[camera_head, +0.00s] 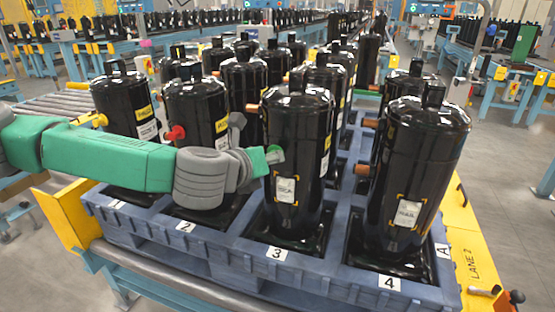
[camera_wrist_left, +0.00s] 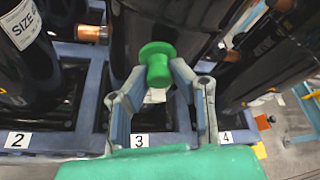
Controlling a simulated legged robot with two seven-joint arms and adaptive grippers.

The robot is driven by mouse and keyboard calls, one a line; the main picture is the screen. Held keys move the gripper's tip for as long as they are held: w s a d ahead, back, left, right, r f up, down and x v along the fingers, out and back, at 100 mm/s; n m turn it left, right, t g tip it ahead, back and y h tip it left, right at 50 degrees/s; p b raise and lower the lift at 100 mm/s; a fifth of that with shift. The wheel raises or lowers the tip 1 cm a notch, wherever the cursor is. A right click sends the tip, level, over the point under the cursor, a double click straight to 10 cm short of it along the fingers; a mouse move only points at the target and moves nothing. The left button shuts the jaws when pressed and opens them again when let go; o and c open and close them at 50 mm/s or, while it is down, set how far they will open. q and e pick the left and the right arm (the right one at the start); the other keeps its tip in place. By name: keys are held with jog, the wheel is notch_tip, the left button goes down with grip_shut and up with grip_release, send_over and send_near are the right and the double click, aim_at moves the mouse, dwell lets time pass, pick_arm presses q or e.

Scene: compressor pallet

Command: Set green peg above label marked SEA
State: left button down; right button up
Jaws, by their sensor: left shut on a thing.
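The green peg (camera_head: 258,161) is against or just in front of the black compressor (camera_head: 297,125) at position 3, above that compressor's small white label (camera_head: 286,189). I cannot read this label, nor tell whether the peg is seated. My left gripper (camera_head: 240,160) is shut on the peg. In the left wrist view, the peg (camera_wrist_left: 158,62) sits between the fingertips of the left gripper (camera_wrist_left: 158,80), its round flange toward the compressor. The compressor at position 4 (camera_head: 420,150) has a framed white label (camera_head: 408,211), too small to read surely. My right gripper is not in view.
A red plug (camera_head: 175,132) is on compressor 2 and a yellow plug (camera_head: 97,120) on compressor 1. The blue pallet (camera_head: 230,250) holds several compressors closely packed. Copper stubs (camera_head: 362,169) stick out between them. A yellow rail (camera_head: 465,240) runs along the right.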

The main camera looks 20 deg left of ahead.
pick_arm(q)
jog(key=shift+d+r, duration=0.15)
jog(key=shift+d, duration=0.8)
jog(key=shift+d+r, duration=0.1)
jog(key=shift+d, duration=0.85)
jog(key=shift+a+f, duration=0.15)
jog(key=shift+a, duration=1.2)
jog(key=shift+d, duration=0.25)
jog(key=shift+a, duration=0.15)
jog(key=shift+w+a, duration=0.15)
jog(key=shift+a, duration=0.15)
jog(key=shift+w+d, duration=0.25)
jog(key=shift+d, duration=0.1)
